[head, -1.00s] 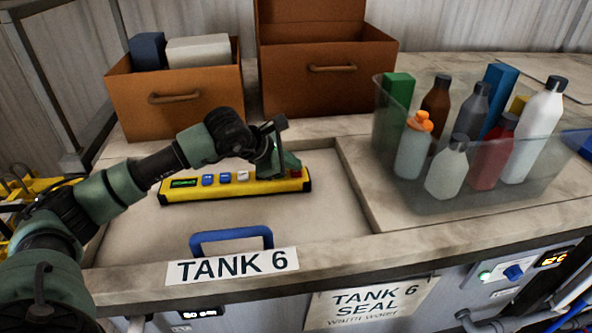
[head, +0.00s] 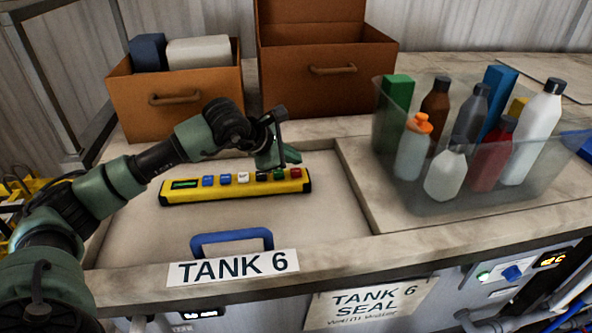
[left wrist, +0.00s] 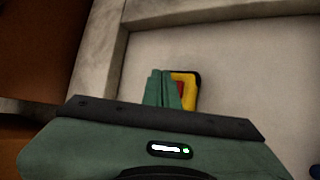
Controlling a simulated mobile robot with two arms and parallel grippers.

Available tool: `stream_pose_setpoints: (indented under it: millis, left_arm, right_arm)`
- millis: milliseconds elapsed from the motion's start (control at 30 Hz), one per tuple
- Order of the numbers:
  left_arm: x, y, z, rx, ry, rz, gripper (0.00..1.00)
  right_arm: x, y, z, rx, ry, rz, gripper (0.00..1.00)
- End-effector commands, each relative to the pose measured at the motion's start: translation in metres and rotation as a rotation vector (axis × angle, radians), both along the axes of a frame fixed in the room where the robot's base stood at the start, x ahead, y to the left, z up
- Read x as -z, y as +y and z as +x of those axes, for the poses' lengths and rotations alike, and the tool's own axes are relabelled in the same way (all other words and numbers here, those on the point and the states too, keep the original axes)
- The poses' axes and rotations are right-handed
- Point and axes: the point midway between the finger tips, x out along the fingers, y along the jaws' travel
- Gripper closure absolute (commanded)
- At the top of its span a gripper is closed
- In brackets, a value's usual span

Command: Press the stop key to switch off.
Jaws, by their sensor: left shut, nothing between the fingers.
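A yellow key bar (head: 232,191) lies on the pale lid of tank 6. It has a greenish display (head: 184,184) at its left end and a row of blue, white, black, green and red keys. The red key (head: 295,173) is at the right end; its label is too small to read, so I cannot confirm it is the stop key. My left gripper (head: 287,158) is shut and empty, just above and behind the bar's right end, seemingly apart from it. In the left wrist view, its fingers partly hide the red key (left wrist: 180,88).
A blue handle (head: 231,239) stands on the lid in front of the bar. Two brown boxes (head: 175,112) (head: 330,92) stand behind. A clear bin (head: 450,199) of several bottles is at the right. The lid around the bar is clear.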

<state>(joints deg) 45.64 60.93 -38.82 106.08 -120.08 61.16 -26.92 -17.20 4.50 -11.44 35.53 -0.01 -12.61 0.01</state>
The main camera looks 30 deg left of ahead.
Motion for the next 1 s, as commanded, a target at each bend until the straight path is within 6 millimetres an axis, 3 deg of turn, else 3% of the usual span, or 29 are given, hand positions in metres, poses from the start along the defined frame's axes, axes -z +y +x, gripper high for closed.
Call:
stream_pose_setpoints:
  millis: [400,1000]
  left_arm:
    - [-0.043,0.0,0.0,0.001,-0.002,0.0,1.0]
    - [-0.05,0.0,0.0,0.0,0.0,0.0,1.0]
  right_arm:
    - [-0.021,0.0,0.0,0.0,0.0,0.0,1.0]
    - [-0.027,0.0,0.0,-0.001,0.0,0.0,1.0]
